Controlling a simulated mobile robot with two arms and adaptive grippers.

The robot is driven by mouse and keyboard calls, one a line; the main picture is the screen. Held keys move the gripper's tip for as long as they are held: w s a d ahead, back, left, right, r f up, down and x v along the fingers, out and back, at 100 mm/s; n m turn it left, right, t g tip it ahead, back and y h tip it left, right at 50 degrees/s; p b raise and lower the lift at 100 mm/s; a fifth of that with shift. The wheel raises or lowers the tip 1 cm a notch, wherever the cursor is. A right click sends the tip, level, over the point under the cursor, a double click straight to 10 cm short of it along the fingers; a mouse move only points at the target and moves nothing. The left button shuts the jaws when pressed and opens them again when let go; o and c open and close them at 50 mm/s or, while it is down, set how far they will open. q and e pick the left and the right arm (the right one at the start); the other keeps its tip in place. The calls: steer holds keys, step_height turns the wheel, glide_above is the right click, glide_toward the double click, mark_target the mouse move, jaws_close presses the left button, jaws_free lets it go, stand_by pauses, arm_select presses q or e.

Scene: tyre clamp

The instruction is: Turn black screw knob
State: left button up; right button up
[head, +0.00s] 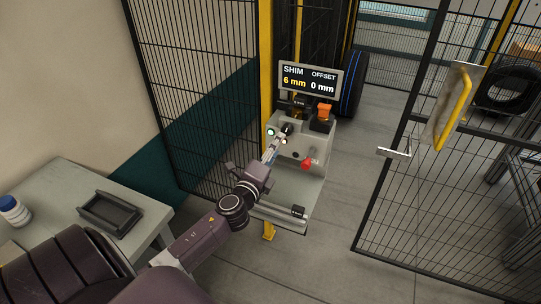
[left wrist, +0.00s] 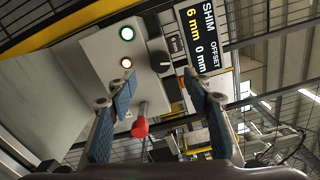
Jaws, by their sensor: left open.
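The black screw knob (head: 287,128) sits on the upper part of the grey control box (head: 318,178), below the display. In the left wrist view the knob (left wrist: 158,62) shows just beyond the gap between my fingertips. My left gripper (head: 271,152) is in front of the box, its fingers pointing up towards the knob. In the left wrist view the left gripper (left wrist: 160,82) is open, with nothing between its fingers; whether a finger touches the knob cannot be told. My right gripper is not in view.
The display (head: 310,82) reads shim 6 mm, offset 0 mm. Mesh fencing (head: 190,80) stands behind; a table (head: 135,210) is at left.

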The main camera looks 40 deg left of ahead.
arm_select(q)
steer(key=shift+v, duration=1.95)
steer(key=s+d+f+n+g, duration=0.1)
steer(key=s+f+n+g, duration=0.2)
steer(key=f, duration=0.9)
steer(key=s+f+n+g, duration=0.2)
steer(key=s+f, duration=0.1)
steer(key=f, duration=0.9)
steer(key=s+d+f+n+g+h, duration=0.1)
steer(key=s+d+f+n+g, duration=0.1)
steer(key=s+f, duration=0.45)
steer(key=s+d+f+n+g+h, duration=0.15)
steer(key=s+f, duration=0.25)
steer(key=f, duration=0.5)
steer(key=s+d+f+n+g, duration=0.2)
steer(key=s+d+f, duration=0.2)
steer(key=s, duration=0.6)
steer(key=s+d+f+n+g+h, duration=0.1)
steer(key=s+d+f+n+g, duration=0.2)
steer(key=s+f, duration=0.5)
steer(key=s+d+f+n+g, duration=0.2)
steer(key=s+d+f, duration=0.3)
steer(key=s, duration=0.9)
steer(key=shift+s+f+n+g, duration=0.25)
steer(key=shift+f+n+g, duration=0.1)
steer(key=shift+f+g, duration=0.25)
steer(key=shift+h, duration=0.25)
